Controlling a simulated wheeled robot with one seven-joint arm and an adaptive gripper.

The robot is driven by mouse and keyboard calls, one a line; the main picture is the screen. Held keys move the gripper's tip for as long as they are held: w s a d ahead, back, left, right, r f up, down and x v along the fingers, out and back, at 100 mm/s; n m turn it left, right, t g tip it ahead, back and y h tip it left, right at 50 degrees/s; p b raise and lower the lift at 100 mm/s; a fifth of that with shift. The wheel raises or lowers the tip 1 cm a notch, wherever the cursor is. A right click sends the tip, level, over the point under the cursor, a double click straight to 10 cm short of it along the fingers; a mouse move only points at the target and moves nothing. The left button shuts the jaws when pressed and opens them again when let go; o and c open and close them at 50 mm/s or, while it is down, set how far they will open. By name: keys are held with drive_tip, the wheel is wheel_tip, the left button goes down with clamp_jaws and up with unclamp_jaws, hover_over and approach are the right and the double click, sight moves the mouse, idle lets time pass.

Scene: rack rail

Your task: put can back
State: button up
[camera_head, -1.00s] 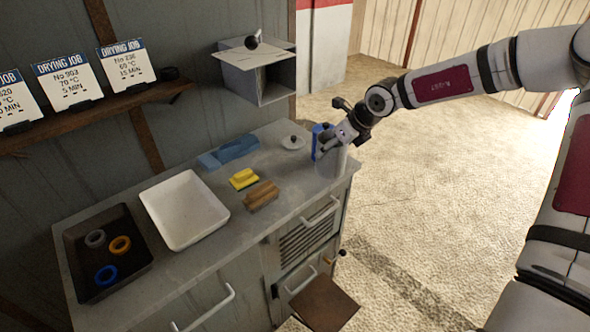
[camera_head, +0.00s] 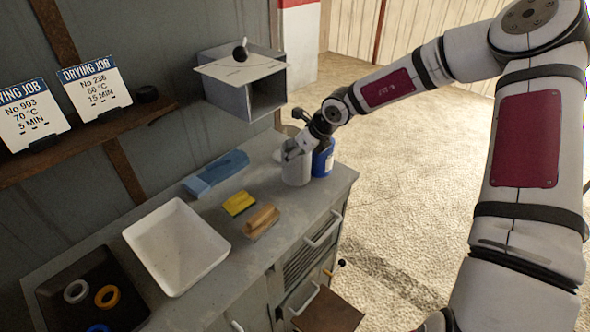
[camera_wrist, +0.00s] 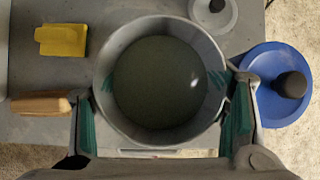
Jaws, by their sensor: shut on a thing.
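A grey open-topped metal can (camera_head: 296,170) is upright at the right end of the grey counter, left of a blue container (camera_head: 325,160). My gripper (camera_head: 291,151) is shut on the can near its rim. In the wrist view, my gripper's two green-padded fingers press the can (camera_wrist: 160,85) from both sides. Its inside looks dark, with a bright spot. I cannot tell whether its bottom touches the counter. The blue container (camera_wrist: 262,105) with a dark knob is just right of my right finger.
A pale round lid (camera_wrist: 213,10) with a knob lies behind the can. A yellow piece (camera_head: 239,203), a wooden-handled brush (camera_head: 262,220), a blue item (camera_head: 216,173) and a white tray (camera_head: 177,247) are to the left. A grey box (camera_head: 245,85) hangs on the wall above.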

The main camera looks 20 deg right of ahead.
drive_tip(key=shift+f+p, duration=0.3)
drive_tip(key=shift+f, duration=2.1)
drive_tip(key=shift+f, duration=0.1)
drive_tip(key=o, duration=1.9)
